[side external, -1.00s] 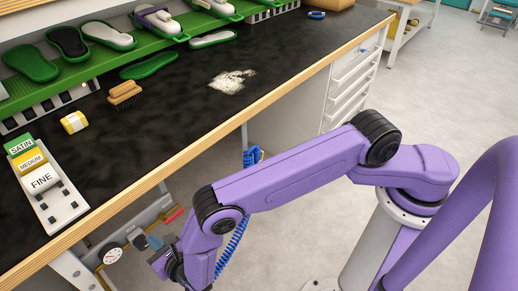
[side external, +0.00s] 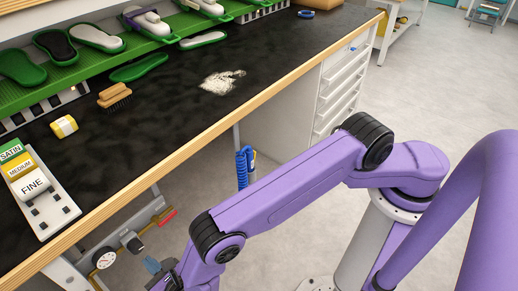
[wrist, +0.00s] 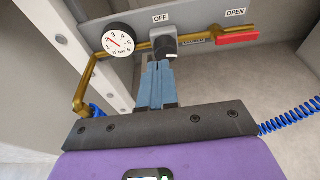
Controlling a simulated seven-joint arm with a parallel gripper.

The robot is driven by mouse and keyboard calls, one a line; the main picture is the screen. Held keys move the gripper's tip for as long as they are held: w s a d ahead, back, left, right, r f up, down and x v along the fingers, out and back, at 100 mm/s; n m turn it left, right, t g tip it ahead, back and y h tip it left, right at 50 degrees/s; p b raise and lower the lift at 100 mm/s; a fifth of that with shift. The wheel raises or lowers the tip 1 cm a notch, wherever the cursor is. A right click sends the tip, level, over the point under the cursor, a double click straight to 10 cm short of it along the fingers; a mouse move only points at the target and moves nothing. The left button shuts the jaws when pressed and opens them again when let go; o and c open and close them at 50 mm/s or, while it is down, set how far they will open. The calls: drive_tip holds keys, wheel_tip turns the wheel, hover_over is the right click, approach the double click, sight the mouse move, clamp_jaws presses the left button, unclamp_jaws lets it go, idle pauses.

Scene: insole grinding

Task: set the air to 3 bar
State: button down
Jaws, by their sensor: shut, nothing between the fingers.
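The round white pressure gauge (wrist: 119,38) sits at upper left in the wrist view. Its red needle is on the left part of the dial; the exact reading is too small to tell. The regulator's black knob (wrist: 165,47) is right of it, below the OFF label. My gripper (wrist: 158,66) has its blue-grey fingers closed together, with the tips just below the knob in the picture; whether they touch is unclear. In the side view the gauge (side external: 104,259) and regulator (side external: 131,241) hang under the bench edge, and my gripper (side external: 153,265) is lower right, apart from them.
A red lever (wrist: 237,37) sits on the brass pipe right of the knob, below the OPEN label. A blue coiled hose (wrist: 290,117) hangs at right. The workbench (side external: 150,140) with brush and insoles is above; a white leg stands left of the gauge.

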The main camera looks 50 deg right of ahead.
drive_tip(key=shift+w+a, duration=0.15)
drive_tip(key=shift+w, duration=3.3)
drive_tip(key=shift+f, duration=0.15)
drive_tip(key=shift+d, duration=0.7)
drive_tip(key=shift+r, duration=0.5)
approach(139, 246)
drive_tip(key=shift+w+a+r, duration=0.3)
drive_tip(key=shift+w+r, duration=0.2)
drive_tip(key=shift+w, duration=0.3)
